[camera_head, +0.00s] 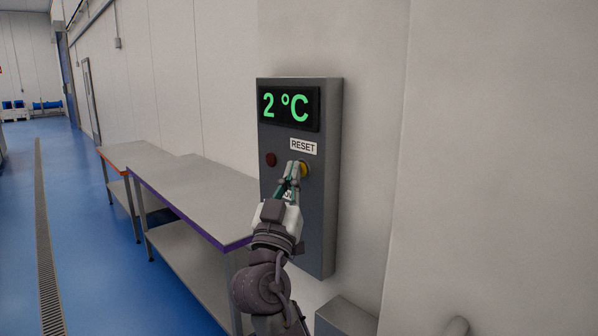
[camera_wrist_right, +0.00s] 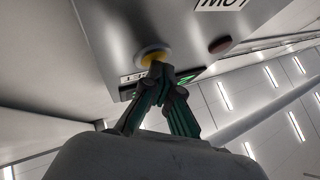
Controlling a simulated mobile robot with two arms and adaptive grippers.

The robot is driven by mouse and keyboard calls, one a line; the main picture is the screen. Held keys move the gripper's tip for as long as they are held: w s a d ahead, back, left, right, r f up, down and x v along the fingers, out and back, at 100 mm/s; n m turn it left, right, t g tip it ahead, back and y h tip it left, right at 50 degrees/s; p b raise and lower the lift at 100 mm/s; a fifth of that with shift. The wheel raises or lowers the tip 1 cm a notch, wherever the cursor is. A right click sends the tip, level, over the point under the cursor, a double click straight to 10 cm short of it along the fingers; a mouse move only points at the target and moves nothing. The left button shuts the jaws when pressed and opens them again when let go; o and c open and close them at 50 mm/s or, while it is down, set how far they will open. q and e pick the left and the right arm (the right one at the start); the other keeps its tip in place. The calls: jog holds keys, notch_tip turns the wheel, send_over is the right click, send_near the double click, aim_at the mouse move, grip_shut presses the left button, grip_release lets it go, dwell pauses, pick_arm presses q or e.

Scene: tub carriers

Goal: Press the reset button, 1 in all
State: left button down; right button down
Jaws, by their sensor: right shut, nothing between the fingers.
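A dark grey control box (camera_head: 293,220) is fixed to the wall, with a green "2 °C" display (camera_head: 289,107). Below the display is a white RESET label (camera_head: 303,146), and under it a round yellow button (camera_head: 304,170). My right gripper (camera_head: 295,167) is shut and empty, its fingertips at the yellow button and partly covering it. In the right wrist view the fingertips (camera_wrist_right: 160,70) are right at the yellow button (camera_wrist_right: 153,55); I cannot tell whether it is pushed in. My left gripper is not in view.
A dark red round light or button (camera_head: 271,159) sits left of the yellow one. Steel tables (camera_head: 195,185) stand along the wall to the left. A grey box (camera_head: 345,318) is below the control box. The blue floor at the left is open.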

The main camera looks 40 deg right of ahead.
dwell(0.4)
jog(key=shift+a+f+b, duration=0.15)
jog(key=shift+a+b, duration=0.3)
jog(key=shift+b, duration=0.05)
jog(key=shift+a, duration=0.35)
jog(key=a+b, duration=0.2)
jog(key=a, duration=0.1)
jog(key=a+b, duration=0.1)
jog(key=a, duration=0.1)
jog(key=shift+s, duration=0.25)
dwell(0.5)
